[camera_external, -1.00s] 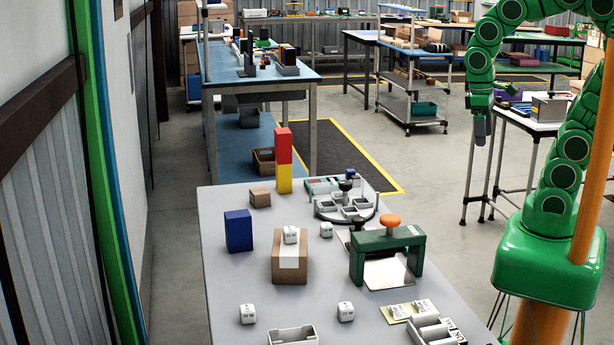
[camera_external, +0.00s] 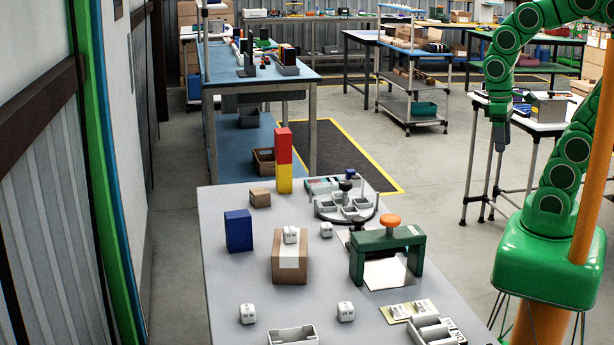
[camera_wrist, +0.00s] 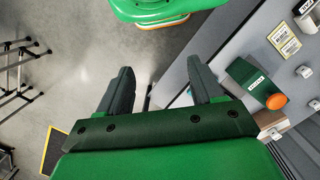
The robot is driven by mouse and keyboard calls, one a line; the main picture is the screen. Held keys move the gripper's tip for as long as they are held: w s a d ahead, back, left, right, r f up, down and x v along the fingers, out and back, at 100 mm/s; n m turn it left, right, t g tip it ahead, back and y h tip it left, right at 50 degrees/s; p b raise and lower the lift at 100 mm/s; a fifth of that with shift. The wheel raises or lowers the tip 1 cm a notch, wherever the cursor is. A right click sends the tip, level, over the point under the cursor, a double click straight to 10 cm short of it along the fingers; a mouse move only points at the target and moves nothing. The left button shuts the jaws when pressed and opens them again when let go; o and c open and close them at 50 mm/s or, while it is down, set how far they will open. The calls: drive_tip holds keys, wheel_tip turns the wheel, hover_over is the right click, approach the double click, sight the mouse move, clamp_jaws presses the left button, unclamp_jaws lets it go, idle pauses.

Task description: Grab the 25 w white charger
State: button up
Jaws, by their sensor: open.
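Several small white chargers stand on the grey table in the external view. One charger (camera_external: 291,235) sits on top of a cardboard carton (camera_external: 289,268). Others stand on the table: one (camera_external: 326,230) right of the carton, one (camera_external: 247,313) at the front left and one (camera_external: 345,311) at the front middle. Their wattage labels are too small to read. My gripper (camera_external: 500,134) hangs right of the table, well apart from the chargers. In the wrist view my gripper (camera_wrist: 162,90) is open, with nothing between its fingers.
A green press-like frame with an orange knob (camera_external: 390,220) stands on the table's right side. A blue box (camera_external: 238,231), a red-and-yellow block (camera_external: 284,160) and a round grey tray (camera_external: 347,213) stand farther back. A white open tray (camera_external: 293,336) is at the front.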

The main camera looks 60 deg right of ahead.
sight(345, 304)
drive_tip(key=w+a+f+m+g+y, duration=0.2)
drive_tip(key=w+a+f+g+y, duration=0.1)
drive_tip(key=w+a, duration=0.8)
drive_tip(key=w+a+f+m+g+y, duration=0.25)
drive_tip(key=w+a, duration=0.45)
drive_tip(key=a, duration=0.9)
drive_tip(key=w+a+f+m+g+y, duration=0.15)
drive_tip(key=w+a+f, duration=0.25)
drive_tip(key=a+f, duration=0.4)
drive_tip(key=w+a+f+m+g+y, duration=0.1)
drive_tip(key=w+a+f+m+y, duration=0.4)
drive_tip(key=a, duration=0.6)
drive_tip(key=f, duration=0.3)
drive_tip(key=s+f+n+h, duration=0.1)
drive_tip(key=f, duration=0.1)
drive_tip(key=f+h, duration=0.1)
drive_tip(key=f, duration=0.2)
drive_tip(key=shift+s+d+f+n, duration=0.15)
drive_tip(key=shift+s+f+n, duration=0.1)
drive_tip(key=shift+f+n, duration=0.15)
drive_tip(key=shift+x, duration=3.75)
drive_tip(key=shift+f, duration=0.1)
drive_tip(key=shift+c, duration=0.3)
drive_tip(key=c, duration=1)
